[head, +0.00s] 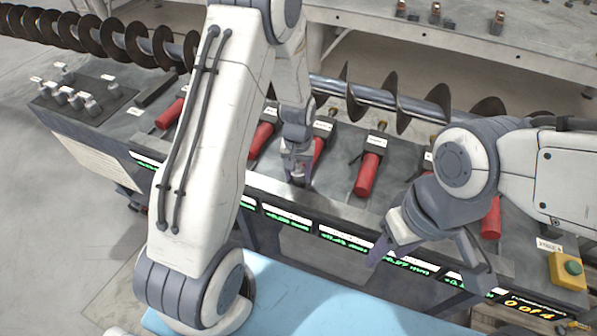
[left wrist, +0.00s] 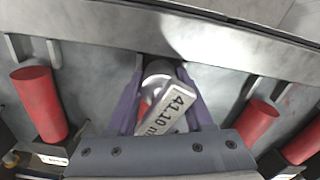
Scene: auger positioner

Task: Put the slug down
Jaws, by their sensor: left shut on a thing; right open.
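The slug (left wrist: 158,70) is a small grey metal piece with a pale tag reading "41.10 m…", partly cut off by the gripper. It sits between the two purple fingers of my left gripper (left wrist: 162,92), which is shut on it. In the head view my left gripper (head: 297,170) is low over the grey bench top, between red handles. I cannot tell whether the slug touches the bench. My right gripper (head: 425,258) is open and empty, in front of the bench's front edge at the right.
Similar metal pieces (head: 75,97) stand at the left end. A long auger (head: 400,105) runs behind. A yellow button box (head: 567,271) is at right.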

